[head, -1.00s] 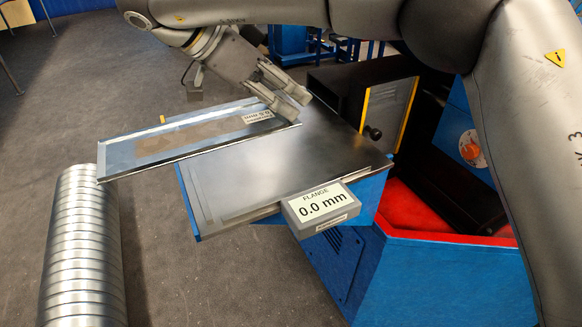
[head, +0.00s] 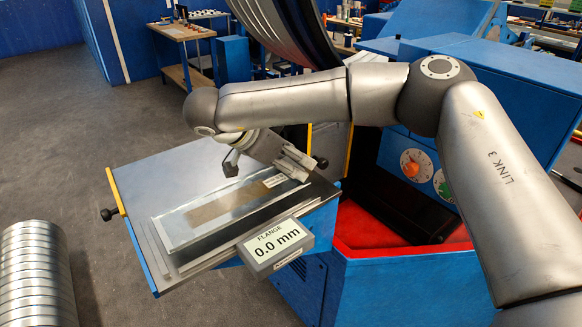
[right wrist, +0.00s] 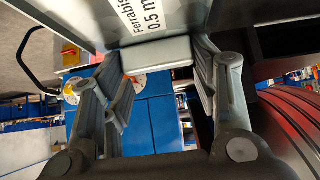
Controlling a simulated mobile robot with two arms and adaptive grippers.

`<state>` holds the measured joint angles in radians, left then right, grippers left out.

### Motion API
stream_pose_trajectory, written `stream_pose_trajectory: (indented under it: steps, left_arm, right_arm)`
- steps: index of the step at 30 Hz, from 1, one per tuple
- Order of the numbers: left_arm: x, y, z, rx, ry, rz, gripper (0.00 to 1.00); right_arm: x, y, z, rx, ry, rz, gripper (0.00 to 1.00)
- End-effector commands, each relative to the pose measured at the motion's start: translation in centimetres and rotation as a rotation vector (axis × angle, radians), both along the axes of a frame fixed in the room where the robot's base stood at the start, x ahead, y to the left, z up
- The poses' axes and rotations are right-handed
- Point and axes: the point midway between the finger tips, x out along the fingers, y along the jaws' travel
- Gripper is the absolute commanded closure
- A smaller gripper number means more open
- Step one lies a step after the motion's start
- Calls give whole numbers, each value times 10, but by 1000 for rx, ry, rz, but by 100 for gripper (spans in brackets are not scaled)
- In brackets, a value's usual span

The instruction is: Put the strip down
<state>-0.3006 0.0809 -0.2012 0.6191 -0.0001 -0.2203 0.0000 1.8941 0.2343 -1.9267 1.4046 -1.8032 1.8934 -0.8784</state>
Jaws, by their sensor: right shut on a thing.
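The strip (head: 230,206) is a long, thin, shiny metal sheet with a brownish patch and a white label near its right end. In the head view it lies flat over the metal-topped table (head: 140,182), within the table's outline; I cannot tell whether it rests on the top. My right gripper (head: 303,168) is at the strip's right end, shut on it. In the right wrist view the strip's labelled face (right wrist: 130,15) is at the top, and a grey block (right wrist: 157,55) shows between the fingers. My left gripper is not in view.
A "FLANGE 0.0 mm" display (head: 277,247) sits at the table's front edge. A blue machine with a red tray (head: 375,235) stands right of the table. A ribbed metal duct (head: 38,275) stands at the lower left. Open floor lies left of the table.

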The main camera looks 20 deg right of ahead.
Motion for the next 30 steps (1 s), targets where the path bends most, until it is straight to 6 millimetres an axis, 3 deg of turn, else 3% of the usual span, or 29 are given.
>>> stream_pose_trajectory:
  steps: [3,6,16,17,21,30]
  left_arm:
    - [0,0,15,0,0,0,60]
    - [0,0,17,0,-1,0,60]
    - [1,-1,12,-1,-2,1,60]
    - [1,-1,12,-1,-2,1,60]
    - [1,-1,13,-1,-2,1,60]
    - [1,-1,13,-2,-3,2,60]
  right_arm:
    - [-1,1,-16,-1,4,1,80]
    - [0,1,-26,1,1,1,80]
    - [0,1,-32,0,0,0,80]
    - [0,1,-31,0,0,0,43]
    - [0,1,-31,0,1,1,25]
    - [0,1,-31,0,1,1,24]
